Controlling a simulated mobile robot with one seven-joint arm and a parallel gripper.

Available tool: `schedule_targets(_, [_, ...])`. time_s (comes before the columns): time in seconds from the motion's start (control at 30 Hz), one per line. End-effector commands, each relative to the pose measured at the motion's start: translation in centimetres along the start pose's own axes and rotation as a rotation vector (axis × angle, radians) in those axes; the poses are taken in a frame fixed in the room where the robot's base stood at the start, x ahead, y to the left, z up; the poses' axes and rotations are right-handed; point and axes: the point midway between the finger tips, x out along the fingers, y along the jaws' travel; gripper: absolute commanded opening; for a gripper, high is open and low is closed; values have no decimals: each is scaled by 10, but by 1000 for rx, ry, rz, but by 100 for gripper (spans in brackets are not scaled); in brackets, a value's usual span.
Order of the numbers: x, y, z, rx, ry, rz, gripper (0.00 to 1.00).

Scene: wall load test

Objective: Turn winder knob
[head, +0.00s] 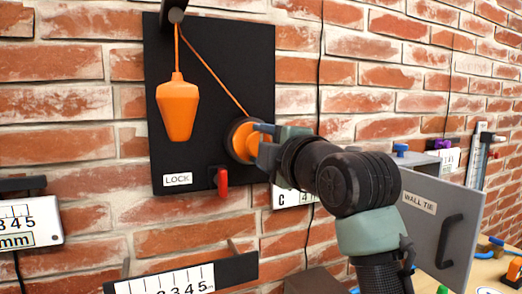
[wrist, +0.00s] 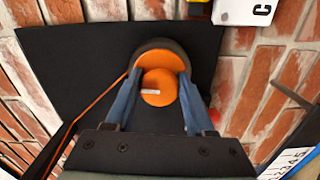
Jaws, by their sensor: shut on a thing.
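The winder knob is an orange disc with a dark rim (head: 243,141) on a black board (head: 205,60) fixed to the brick wall. In the wrist view the orange knob (wrist: 160,87) sits between my gripper's two blue fingers. My gripper (head: 262,138) is shut on the knob, and in the head view it hides the knob's right side. An orange cord runs from the winder up over a dark peg (head: 173,12) at the board's top. An orange weight (head: 176,108) hangs from the cord at the left. A red lever (head: 222,182) is below the knob, beside a LOCK label (head: 178,179).
A grey panel labelled WALL TIE (head: 430,225) with a dark handle is at the right, near my arm. A white scale (head: 165,282) is on a dark bracket below the board. Another numbered plate (head: 30,222) is at the left.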

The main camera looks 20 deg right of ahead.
Motion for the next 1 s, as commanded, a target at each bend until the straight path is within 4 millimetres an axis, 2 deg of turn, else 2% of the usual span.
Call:
schedule_targets(0.3, [0, -1, 1, -105, -1, -3, 0])
schedule_targets(0.8, [0, 0, 0, -119, 0, -3, 0])
schedule_targets(0.83, [0, 0, 0, -119, 0, -2, 60])
schedule_targets(0.97, [0, 0, 0, -118, 0, -2, 83])
schedule_targets(1.0, [0, 0, 0, -118, 0, -1, 83])
